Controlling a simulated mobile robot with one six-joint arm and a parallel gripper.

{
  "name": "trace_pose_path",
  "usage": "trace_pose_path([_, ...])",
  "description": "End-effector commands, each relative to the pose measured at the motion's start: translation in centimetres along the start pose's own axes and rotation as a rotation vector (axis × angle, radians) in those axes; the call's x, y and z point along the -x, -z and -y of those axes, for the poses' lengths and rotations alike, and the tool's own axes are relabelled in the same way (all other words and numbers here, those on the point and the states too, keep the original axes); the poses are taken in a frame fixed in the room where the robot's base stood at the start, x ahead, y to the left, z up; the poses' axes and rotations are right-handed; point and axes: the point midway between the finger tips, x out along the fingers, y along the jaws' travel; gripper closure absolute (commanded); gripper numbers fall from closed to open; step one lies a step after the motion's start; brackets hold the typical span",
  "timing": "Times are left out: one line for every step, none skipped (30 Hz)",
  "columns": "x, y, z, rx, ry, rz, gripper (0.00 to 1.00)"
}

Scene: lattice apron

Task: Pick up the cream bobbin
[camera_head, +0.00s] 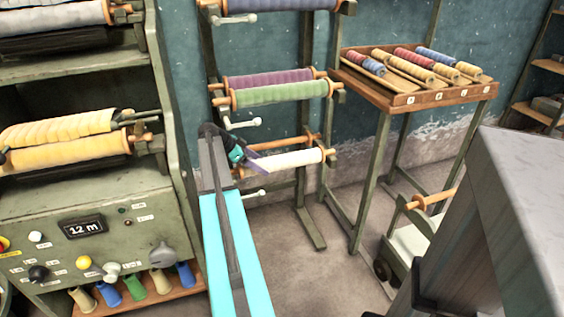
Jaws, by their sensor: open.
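A cream bobbin (290,161) lies level on an orange-ended rod, low on the green rack in the middle of the view. My gripper (253,161) is at the left end of this cream bobbin, with its fingers in front of or beside that end. It looks open and does not appear to hold anything. Whether a finger touches the bobbin cannot be told. My arm reaches up from the bottom of the view and hides part of the rack's left side.
Purple (272,78) and green (282,93) rolls hang above on the rack. A wooden tray (415,99) of several coloured bobbins stands at right. A machine (110,225) with yellow rolls is close on the left. The floor (310,275) between is clear.

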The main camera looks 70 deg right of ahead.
Motion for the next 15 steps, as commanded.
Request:
trace_pose_path([-0.6,0.5,0.0,-0.001,0.0,0.0,0.29])
trace_pose_path([-0.8,0.8,0.0,-0.001,0.0,0.0,0.29])
trace_pose_path([-1.2,1.2,0.0,-0.002,-0.001,0.0,0.29])
trace_pose_path([-1.4,1.4,0.0,-0.002,-0.001,0.0,0.29])
trace_pose_path([-1.6,1.6,0.0,-0.001,-0.001,0.0,0.29])
trace_pose_path([-1.8,1.8,0.0,-0.001,0.0,0.0,0.29])
trace_pose_path([-1.9,1.9,0.0,0.0,0.0,0.0,0.29])
trace_pose_path([-2.0,2.0,0.0,0.0,0.0,0.0,0.29])
trace_pose_path([-2.1,2.1,0.0,0.001,0.001,0.0,0.29])
trace_pose_path([-2.1,2.1,0.0,0.001,0.001,0.0,0.29])
trace_pose_path([-2.1,2.1,0.0,0.001,0.001,0.0,0.29])
trace_pose_path([-2.1,2.1,0.0,0.001,0.001,0.0,0.29])
trace_pose_path([-2.1,2.1,0.0,0.001,0.001,0.0,0.29])
trace_pose_path([-2.1,2.1,0.0,0.001,0.001,0.0,0.29])
trace_pose_path([-2.1,2.1,0.0,0.001,0.001,0.0,0.29])
